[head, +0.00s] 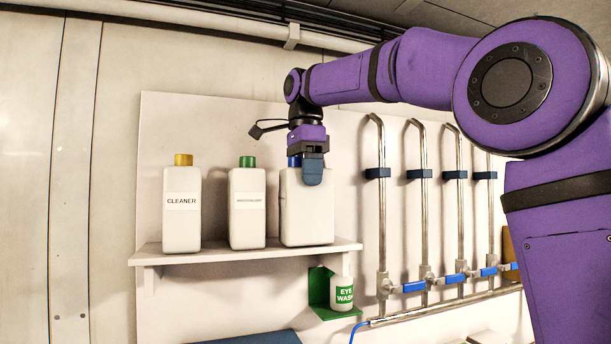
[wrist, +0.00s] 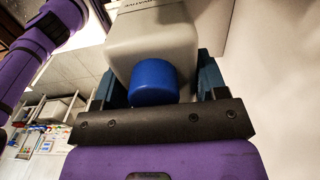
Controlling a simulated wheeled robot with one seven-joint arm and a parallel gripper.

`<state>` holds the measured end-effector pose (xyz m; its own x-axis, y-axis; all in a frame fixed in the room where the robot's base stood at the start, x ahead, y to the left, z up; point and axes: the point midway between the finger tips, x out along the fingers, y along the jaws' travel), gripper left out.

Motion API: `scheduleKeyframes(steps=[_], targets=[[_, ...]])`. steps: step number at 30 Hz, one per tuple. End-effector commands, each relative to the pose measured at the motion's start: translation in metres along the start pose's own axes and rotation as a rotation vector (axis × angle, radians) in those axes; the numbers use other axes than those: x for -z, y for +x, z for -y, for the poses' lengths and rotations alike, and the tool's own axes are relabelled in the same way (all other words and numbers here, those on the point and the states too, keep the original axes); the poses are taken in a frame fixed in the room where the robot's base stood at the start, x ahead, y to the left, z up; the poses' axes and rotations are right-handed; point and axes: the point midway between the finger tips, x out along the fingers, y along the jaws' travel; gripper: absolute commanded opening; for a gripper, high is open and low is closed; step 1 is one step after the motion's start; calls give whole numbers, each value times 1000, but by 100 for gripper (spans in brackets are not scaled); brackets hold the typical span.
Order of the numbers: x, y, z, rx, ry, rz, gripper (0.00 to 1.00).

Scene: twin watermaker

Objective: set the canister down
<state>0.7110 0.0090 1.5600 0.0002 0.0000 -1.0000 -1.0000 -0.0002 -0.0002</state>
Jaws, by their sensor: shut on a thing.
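The canister (head: 306,215) is a white jug with a blue cap at the right end of the shelf (head: 250,253). It is upright, and its base appears at shelf level; I cannot tell whether it rests on the shelf. My gripper (head: 313,172) comes from above and is shut on the canister near its top. In the wrist view my gripper (wrist: 155,90) has a blue-grey finger on each side of the white canister (wrist: 155,35), with the blue cap (wrist: 154,82) between them. A finger hides part of the canister's front in the head view.
A white bottle with a green cap (head: 246,208) stands just left of the canister. A yellow-capped bottle labelled CLEANER (head: 182,210) is farther left. An eye wash bottle (head: 342,294) in a green holder is below the shelf. Vertical metal pipes (head: 382,225) stand at the right.

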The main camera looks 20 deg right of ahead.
Motion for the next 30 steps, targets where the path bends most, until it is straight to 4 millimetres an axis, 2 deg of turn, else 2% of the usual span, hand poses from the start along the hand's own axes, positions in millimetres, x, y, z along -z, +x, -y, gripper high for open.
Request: scheduleKeyframes(steps=[3, 4, 7, 15, 19, 30], targets=[[0, 2, 0, 1, 0, 0, 0], [0, 3, 0, -1, 0, 0, 68], [0, 3, 0, -1, 0, 0, 91], [0, 2, 0, 0, 0, 0, 91], [0, -4, 0, 1, 0, 0, 91], [0, -54, 1, 1, 0, 0, 91]])
